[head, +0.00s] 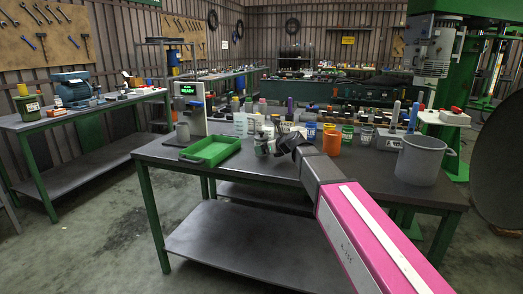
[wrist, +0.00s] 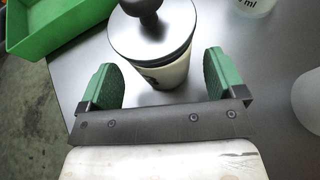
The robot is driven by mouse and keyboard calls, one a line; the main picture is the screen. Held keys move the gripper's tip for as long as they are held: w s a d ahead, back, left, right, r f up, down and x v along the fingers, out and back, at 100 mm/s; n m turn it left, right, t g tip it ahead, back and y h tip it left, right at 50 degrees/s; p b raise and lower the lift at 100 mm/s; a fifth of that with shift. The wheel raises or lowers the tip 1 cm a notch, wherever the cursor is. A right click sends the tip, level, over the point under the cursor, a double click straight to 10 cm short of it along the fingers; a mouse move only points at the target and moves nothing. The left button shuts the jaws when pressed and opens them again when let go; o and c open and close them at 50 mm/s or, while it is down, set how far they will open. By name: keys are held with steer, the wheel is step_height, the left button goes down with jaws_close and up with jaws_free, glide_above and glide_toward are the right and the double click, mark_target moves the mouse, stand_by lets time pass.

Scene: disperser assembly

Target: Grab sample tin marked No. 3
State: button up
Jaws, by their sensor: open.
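A pale tin (wrist: 165,74) with a silver lid and a dark round knob stands upright on the dark table in the wrist view. My gripper (wrist: 160,62) is open, with one green-padded finger on each side of the tin. Gaps show between the pads and the tin. In the head view, my gripper (head: 280,144) is low over the table, next to a labelled tin (head: 262,147).
A green tray (head: 211,150) lies left of the tin; its corner shows in the wrist view (wrist: 48,28). Pale containers stand to the right in the wrist view (wrist: 310,98). Several jars, an orange container (head: 331,141) and a grey bucket (head: 420,160) stand on the table (head: 190,174).

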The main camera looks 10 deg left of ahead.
steer(key=x, duration=0.3)
steer(key=shift+w+a, duration=0.1)
steer(key=shift+w, duration=0.05)
steer(key=c, duration=1.5)
steer(key=shift+o, duration=0.2)
steer(key=shift+r, duration=0.1)
